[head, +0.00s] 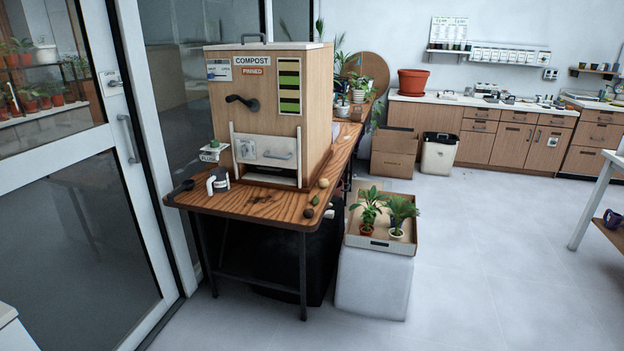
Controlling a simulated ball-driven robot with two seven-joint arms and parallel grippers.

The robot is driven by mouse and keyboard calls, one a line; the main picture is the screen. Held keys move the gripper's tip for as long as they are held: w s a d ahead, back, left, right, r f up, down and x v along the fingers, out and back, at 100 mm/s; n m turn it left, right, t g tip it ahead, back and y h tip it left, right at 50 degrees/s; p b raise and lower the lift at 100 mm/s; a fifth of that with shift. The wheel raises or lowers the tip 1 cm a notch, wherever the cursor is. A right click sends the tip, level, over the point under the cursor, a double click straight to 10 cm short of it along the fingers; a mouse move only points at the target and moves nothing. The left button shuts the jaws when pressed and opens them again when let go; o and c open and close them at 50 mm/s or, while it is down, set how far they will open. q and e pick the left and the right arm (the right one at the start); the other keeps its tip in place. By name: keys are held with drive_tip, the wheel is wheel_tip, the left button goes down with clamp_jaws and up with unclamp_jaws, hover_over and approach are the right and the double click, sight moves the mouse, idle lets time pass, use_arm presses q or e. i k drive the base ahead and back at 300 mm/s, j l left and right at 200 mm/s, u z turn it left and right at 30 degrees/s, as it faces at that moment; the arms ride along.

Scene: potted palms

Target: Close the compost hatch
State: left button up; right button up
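The wooden compost box (225,105) stands on a brown wooden table, with a "COMPOST" sign and a "PINNED" label on its front. A black crank knob (243,102) is on the box above the hatch. Neither of my grippers is in view.
The wooden table (262,206) holds a white cup (217,181), a dark scoop (181,187) and several small round items by its right edge. A tray (375,243) with two potted plants sits on a white block at right. A glass door (70,180) is at left. Floor at right is clear.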

sight(263, 150)
drive_tip(key=i+l+u, duration=0.1)
drive_tip(key=i, duration=1.15)
